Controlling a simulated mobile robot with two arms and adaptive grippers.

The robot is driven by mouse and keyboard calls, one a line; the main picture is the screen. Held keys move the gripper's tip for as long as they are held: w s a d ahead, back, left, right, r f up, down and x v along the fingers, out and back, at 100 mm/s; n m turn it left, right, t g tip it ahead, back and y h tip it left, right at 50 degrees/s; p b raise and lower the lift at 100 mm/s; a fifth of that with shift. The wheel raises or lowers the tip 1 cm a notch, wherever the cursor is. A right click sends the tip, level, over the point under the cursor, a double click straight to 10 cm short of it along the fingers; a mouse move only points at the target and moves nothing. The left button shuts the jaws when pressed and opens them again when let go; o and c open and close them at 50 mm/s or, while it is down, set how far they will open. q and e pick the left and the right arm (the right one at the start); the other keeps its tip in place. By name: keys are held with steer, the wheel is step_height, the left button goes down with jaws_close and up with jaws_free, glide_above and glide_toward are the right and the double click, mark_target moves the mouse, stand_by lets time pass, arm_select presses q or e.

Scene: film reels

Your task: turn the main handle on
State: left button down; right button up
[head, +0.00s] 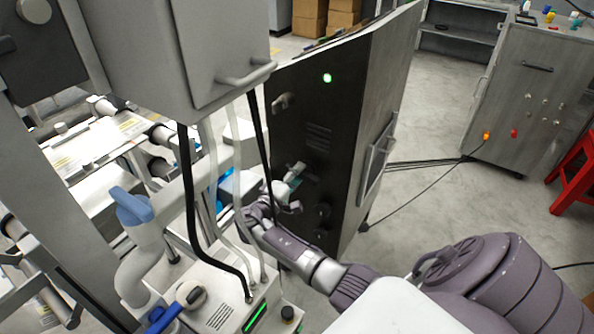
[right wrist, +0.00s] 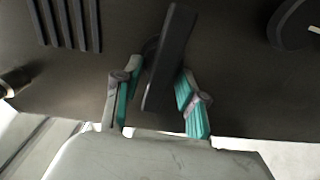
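A dark, flat lever handle (right wrist: 168,60) sticks out from the face of a black cabinet (head: 295,135) and stands tilted in the right wrist view. My right gripper (right wrist: 158,103) is open, with its teal-padded fingers on either side of the handle. Gaps show between the handle and both pads. In the head view my right gripper (head: 290,185) is at the cabinet's lower front, and I cannot make out the handle there. My left gripper is not in view.
Dark knobs (head: 322,212) sit beside the right gripper; one (right wrist: 295,22) shows in the wrist view. Hoses (head: 188,190) hang from a grey box (head: 215,50) left of my right gripper. Open floor (head: 430,120) lies right of the cabinet.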

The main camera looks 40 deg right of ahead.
steer(key=shift+o, duration=0.6)
steer(key=shift+w+a, duration=0.1)
